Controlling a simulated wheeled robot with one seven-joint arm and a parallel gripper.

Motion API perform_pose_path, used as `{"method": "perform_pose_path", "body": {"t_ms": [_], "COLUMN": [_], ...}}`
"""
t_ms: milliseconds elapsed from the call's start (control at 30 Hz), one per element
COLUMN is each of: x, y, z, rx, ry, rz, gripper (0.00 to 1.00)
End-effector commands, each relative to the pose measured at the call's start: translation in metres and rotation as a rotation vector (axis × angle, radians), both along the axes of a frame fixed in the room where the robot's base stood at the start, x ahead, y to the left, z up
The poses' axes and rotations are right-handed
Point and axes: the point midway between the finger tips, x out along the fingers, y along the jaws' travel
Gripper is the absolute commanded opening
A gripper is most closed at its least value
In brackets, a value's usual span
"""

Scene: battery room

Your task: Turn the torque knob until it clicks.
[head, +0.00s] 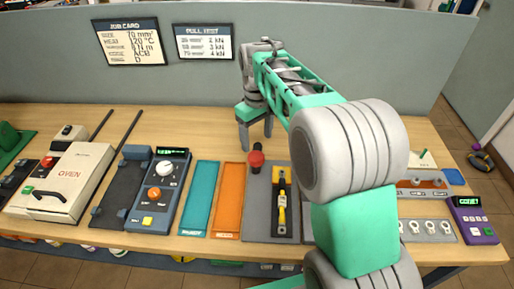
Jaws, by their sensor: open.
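My gripper (256,132) is open, with its two fingers pointing down and nothing between them. It appears just above and behind a red knob (256,158) on a dark stem, at the top left of a grey plate (257,205). No contact shows between fingers and knob. A blue unit (172,211) to the left has a lit green display, a white knob (165,168) and an orange knob (154,194). No readable label tells which knob is the torque knob.
Teal (198,196) and orange (228,199) mats lie between the blue unit and grey plate. A cream oven box (73,175) stands left. A purple unit (474,221) stands right. A job card (130,41) hangs on the grey partition. My arm covers the bench right of the plate.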

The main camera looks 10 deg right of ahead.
Motion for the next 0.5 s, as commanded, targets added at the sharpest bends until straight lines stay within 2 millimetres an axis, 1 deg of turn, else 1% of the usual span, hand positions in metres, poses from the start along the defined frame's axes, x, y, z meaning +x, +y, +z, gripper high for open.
{"method": "perform_pose_path", "body": {"t_ms": [33,133,400,500], "x": [0.003,0.003,0.003,0.004], "y": [0.000,-0.001,-0.002,-0.002], "z": [-0.003,-0.014,-0.063,-0.074], "rx": [0.000,0.000,0.000,0.000], "ry": [0.006,0.007,0.004,0.002], "rz": [0.006,0.009,0.005,0.005], "gripper": [0.69,0.69,0.69,0.69]}}
